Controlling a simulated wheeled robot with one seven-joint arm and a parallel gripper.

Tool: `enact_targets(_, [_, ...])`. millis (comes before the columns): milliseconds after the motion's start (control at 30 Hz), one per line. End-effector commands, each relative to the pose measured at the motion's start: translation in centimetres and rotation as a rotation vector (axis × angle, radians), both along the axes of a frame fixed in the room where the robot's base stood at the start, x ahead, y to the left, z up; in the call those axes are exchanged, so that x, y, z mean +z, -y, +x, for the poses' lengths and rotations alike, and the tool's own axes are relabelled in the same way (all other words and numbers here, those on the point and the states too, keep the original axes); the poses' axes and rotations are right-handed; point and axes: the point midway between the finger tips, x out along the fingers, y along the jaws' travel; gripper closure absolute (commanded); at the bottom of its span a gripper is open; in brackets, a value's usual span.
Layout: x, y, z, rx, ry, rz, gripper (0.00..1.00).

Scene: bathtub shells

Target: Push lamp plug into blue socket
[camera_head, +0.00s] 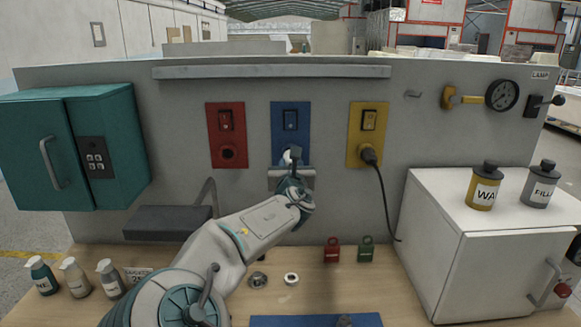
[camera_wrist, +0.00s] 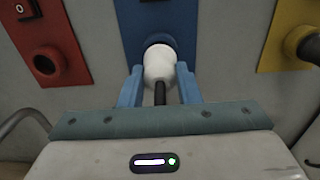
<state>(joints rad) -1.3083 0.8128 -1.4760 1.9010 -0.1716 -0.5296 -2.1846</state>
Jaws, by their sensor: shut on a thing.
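The white lamp plug (camera_wrist: 160,66) has a black cable at its near end. My gripper (camera_wrist: 158,74) is shut on it, with one blue finger on each side. The plug's far end is at the round opening of the blue socket (camera_wrist: 157,40); I cannot tell how deep it sits. In the head view the blue socket panel (camera_head: 290,117), with a switch at its top, stands between the red and yellow ones. There my gripper (camera_head: 290,165) covers most of the socket, and only a bit of white plug shows.
The red socket panel (camera_head: 227,135) is empty. The yellow panel (camera_head: 368,120) holds a black plug (camera_head: 369,156) with a hanging cable. A grey shelf (camera_head: 167,222) juts out left, and a white cabinet (camera_head: 430,240) stands right.

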Motion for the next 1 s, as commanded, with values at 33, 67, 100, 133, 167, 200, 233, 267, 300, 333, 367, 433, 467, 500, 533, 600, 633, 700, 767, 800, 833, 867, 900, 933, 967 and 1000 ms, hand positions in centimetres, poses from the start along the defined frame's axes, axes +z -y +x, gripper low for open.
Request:
enact_targets(33, [0.0, 0.0, 0.1, 0.000, 0.001, -0.001, 0.93])
enact_targets(67, [0.0, 0.0, 0.2, 0.000, 0.001, -0.001, 0.93])
enact_targets(100, [0.0, 0.0, 0.3, 0.001, 0.001, -0.001, 0.93])
enact_targets(133, [0.1, 0.0, 0.4, 0.000, 0.001, -0.001, 0.93])
enact_targets(167, [0.0, 0.0, 0.5, 0.000, 0.001, -0.001, 0.93])
enact_targets(200, [0.0, 0.0, 0.6, 0.000, 0.001, -0.001, 0.93])
enact_targets(233, [0.0, 0.0, 0.6, 0.000, 0.001, -0.001, 0.93])
enact_targets(267, [0.0, 0.0, 0.7, 0.000, 0.001, -0.001, 0.93])
enact_targets(300, [0.0, 0.0, 0.8, -0.001, 0.000, 0.000, 0.93])
enact_targets(333, [0.0, 0.0, 0.9, 0.000, 0.000, 0.000, 0.93])
enact_targets(367, [0.0, 0.0, 1.0, 0.000, 0.000, 0.000, 0.93])
enact_targets(433, [0.0, 0.0, 1.1, 0.001, 0.001, 0.000, 0.93])
enact_targets(467, [0.0, 0.0, 1.2, 0.001, 0.001, 0.000, 0.93])
enact_targets(500, [0.0, 0.0, 1.3, 0.002, 0.001, 0.000, 0.93])
enact_targets(533, [0.1, 0.0, 1.4, 0.002, 0.001, 0.000, 0.93])
enact_targets(600, [0.0, 0.0, 1.6, 0.001, 0.001, 0.000, 0.93])
enact_targets(633, [0.0, 0.0, 1.6, 0.001, 0.001, 0.000, 0.93])
enact_targets(700, [0.0, 0.0, 1.7, 0.001, 0.001, 0.001, 0.61])
enact_targets(767, [0.0, 0.0, 1.7, 0.001, 0.001, 0.001, 0.45])
enact_targets(800, [0.0, 0.0, 1.7, 0.001, 0.001, 0.001, 0.44])
enact_targets(833, [0.0, 0.0, 1.7, 0.001, 0.001, 0.001, 0.44])
enact_targets(867, [0.0, 0.0, 1.6, 0.001, 0.001, 0.001, 0.44])
enact_targets(900, [0.0, 0.0, 1.6, 0.001, 0.001, 0.001, 0.44])
enact_targets(933, [0.0, 0.0, 1.6, 0.001, 0.000, 0.001, 0.44])
enact_targets(967, [0.0, 0.0, 1.6, 0.001, 0.000, 0.001, 0.44])
enact_targets(1000, [0.0, 0.0, 1.6, 0.001, 0.000, 0.000, 0.44])
